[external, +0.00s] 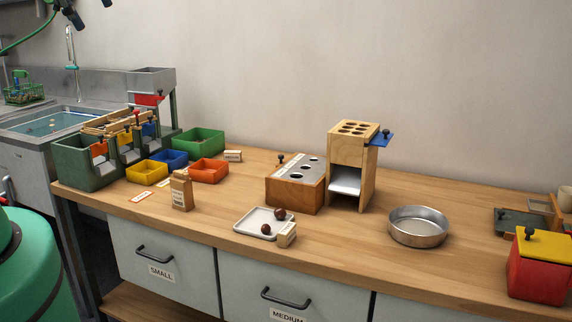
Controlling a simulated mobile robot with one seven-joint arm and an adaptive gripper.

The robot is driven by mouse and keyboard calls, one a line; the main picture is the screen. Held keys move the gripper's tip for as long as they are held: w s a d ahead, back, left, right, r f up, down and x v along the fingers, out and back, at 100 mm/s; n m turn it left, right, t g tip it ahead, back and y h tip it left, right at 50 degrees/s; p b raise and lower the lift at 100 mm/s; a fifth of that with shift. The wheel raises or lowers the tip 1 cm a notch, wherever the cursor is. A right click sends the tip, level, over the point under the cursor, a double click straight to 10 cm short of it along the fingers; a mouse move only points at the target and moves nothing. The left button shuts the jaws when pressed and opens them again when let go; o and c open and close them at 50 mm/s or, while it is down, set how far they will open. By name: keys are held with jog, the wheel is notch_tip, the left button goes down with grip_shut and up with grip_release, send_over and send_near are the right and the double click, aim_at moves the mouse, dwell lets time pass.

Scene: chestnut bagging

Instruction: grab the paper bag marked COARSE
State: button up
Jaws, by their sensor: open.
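A small upright brown paper bag (181,196) stands on the wooden bench, left of the middle. It has a pale label on its front, too small to read, so I cannot tell whether it says COARSE. My gripper (91,13) shows at the top left edge as dark finger parts, partly cut off by the frame. It is open with nothing seen between its fingers, high above the sink side and well apart from the bag.
Yellow (147,171), blue (171,158), orange (208,171) and green (198,140) bins stand behind the bag. A green sorting machine (86,165) is left of it. A white tray (246,222) with two chestnuts lies to its right. The bench beside the bag is mostly clear.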

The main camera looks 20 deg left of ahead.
jog(key=shift+o, duration=0.7)
jog(key=shift+w, duration=0.1)
jog(key=w+a+f+g, duration=0.2)
jog(key=w+f, duration=0.3)
jog(key=w, duration=0.7)
jog(key=w+a+f+g, duration=0.1)
jog(key=w+a+f, duration=0.25)
jog(key=w, duration=0.75)
jog(key=w+a+f+g, duration=0.1)
jog(key=w+f, duration=0.3)
jog(key=f, duration=0.5)
jog(key=w+a+f+p, duration=0.1)
jog(key=w+a+f, duration=0.2)
jog(key=f, duration=0.6)
jog(key=w+a+f+m+g, duration=0.1)
jog(key=w+a+f, duration=0.1)
jog(key=w+f, duration=0.4)
notch_tip(320, 180, down, 4)
jog(key=shift+a+g, duration=0.2)
jog(key=shift+g, duration=0.1)
jog(key=shift+f, duration=0.1)
